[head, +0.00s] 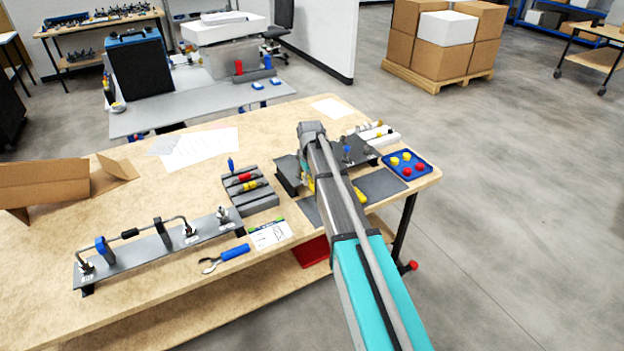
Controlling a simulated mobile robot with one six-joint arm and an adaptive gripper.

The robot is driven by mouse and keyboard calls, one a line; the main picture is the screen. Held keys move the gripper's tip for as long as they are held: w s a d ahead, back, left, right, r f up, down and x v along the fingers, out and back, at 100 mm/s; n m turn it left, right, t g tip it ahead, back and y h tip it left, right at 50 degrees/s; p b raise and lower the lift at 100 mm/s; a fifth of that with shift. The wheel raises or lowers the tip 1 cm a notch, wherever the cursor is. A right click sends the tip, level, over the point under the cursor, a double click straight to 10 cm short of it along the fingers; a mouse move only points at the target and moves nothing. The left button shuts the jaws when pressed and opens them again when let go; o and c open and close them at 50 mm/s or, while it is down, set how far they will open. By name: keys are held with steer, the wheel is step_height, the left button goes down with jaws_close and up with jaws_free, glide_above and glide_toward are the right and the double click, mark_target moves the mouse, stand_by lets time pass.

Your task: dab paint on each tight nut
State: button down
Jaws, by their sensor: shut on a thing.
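A grey rail plate (150,253) lies at the front left, with metal fittings and nuts on it, such as a left nut (86,267), a middle nut (189,231) and a right nut (222,214). A bent tube (155,228) joins the left and middle fittings. I see no clear paint mark on them at this size. My gripper (306,182) is at the far end of my arm, over the dark fixture at the right of the table. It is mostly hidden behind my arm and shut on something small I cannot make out. A grey grooved rack (262,204) holds red and yellow marker-like pieces.
A blue-handled wrench (233,252) and a printed card (271,234) lie before the rack. A blue tray (424,174) holds several red and yellow caps at the right edge. A cardboard box (45,185) stands left.

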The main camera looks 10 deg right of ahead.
steer(key=shift+s+d+r, duration=0.1)
steer(key=shift+s+d, duration=0.15)
steer(key=shift+s, duration=0.55)
steer(key=shift+s+d+f, duration=0.1)
steer(key=shift+s+d, duration=0.15)
steer(key=shift+s, duration=0.5)
steer(key=shift+s+d+r, duration=0.1)
steer(key=shift+s+d, duration=0.15)
steer(key=shift+s, duration=0.55)
step_height(320, 180, up, 10)
steer(key=p, duration=1)
